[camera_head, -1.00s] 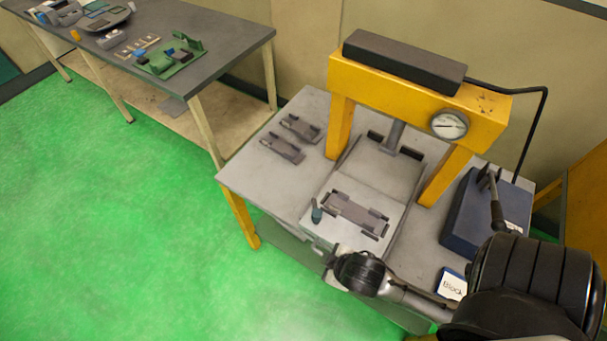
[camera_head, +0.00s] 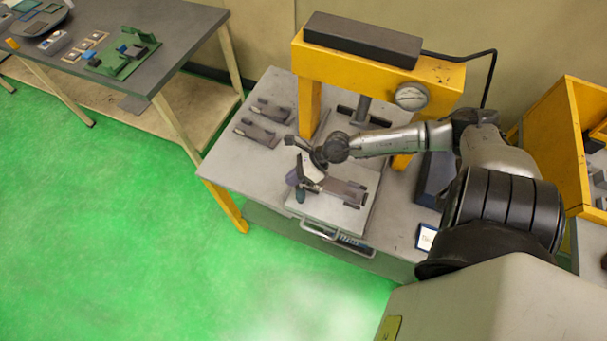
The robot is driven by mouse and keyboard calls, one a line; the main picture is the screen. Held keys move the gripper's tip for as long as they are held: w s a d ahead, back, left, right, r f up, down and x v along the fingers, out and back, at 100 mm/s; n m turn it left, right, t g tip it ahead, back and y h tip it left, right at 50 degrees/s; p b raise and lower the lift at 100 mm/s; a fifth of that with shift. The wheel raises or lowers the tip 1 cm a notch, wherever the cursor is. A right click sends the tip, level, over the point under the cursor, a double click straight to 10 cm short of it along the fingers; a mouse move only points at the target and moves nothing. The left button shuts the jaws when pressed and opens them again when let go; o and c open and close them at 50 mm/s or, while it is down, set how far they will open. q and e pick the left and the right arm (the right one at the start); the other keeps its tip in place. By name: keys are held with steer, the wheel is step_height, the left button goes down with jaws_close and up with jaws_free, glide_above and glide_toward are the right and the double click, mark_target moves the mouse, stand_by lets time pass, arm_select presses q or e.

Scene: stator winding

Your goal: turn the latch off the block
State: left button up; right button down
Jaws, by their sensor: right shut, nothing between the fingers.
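The dark grey block (camera_head: 345,189) lies on the light plate of the press table, below the yellow press frame. My right gripper (camera_head: 294,178) reaches in from the right over the block. Its fingers are shut, right at the latch's upper part; I cannot tell whether they touch it. The gripper and wrist hide the block's left and rear parts. My left gripper is not in view.
The yellow press frame (camera_head: 435,80) with its gauge (camera_head: 411,96) stands just behind my right arm. Two small grey fixtures lie at the table's back left. A silver handle (camera_head: 325,234) is on the front edge. A blue box (camera_head: 434,176) stands at right.

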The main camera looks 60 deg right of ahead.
steer(key=s+d+f+n+g+h, duration=0.2)
steer(key=d+f+n+g+h, duration=0.15)
steer(key=d, duration=0.65)
steer(key=shift+h, duration=0.35)
steer(key=x, duration=0.7)
steer(key=shift+a+f, duration=0.15)
steer(key=shift+f, duration=0.1)
steer(key=shift+w+a+f, duration=0.2)
steer(key=shift+f, duration=0.4)
